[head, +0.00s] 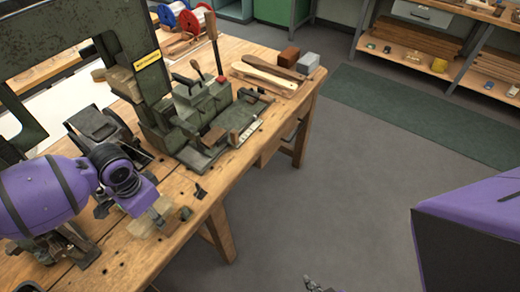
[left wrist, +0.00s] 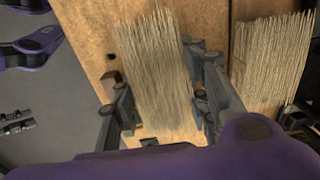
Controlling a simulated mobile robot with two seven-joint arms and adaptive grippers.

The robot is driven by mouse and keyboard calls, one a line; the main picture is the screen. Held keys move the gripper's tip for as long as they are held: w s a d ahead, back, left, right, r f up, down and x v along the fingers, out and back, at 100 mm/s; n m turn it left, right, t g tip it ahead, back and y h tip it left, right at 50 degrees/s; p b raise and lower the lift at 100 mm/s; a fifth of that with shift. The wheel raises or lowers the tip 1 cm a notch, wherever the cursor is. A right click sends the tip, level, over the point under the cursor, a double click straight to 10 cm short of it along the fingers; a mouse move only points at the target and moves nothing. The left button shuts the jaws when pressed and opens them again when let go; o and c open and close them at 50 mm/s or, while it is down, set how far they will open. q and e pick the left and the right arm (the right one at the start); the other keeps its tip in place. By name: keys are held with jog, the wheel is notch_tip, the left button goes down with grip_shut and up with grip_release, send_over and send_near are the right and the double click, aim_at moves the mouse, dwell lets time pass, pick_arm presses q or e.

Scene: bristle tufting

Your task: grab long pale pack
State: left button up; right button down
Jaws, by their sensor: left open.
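A long pale pack of bristles (left wrist: 155,70) lies on the wooden bench in the left wrist view. My left gripper (left wrist: 163,105) is open, with one finger on each side of this pack; whether either finger touches it I cannot tell. In the head view my left gripper (head: 160,212) is low over the bench's front edge, and a tan pack (head: 145,225) shows partly behind it. A second pale bristle pack (left wrist: 270,60) lies to the right in the left wrist view. A small part of my right gripper (head: 316,286) shows at the head view's bottom edge.
A green machine with a fixture (head: 205,105) stands on the bench (head: 215,180) beyond my left gripper. Wooden strips (head: 265,75), a brown block (head: 288,57) and a grey block (head: 308,63) lie at the far end.

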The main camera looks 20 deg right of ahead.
pick_arm(q)
jog(key=c, duration=1)
jog(key=shift+o, duration=0.2)
jog(key=shift+r, duration=0.1)
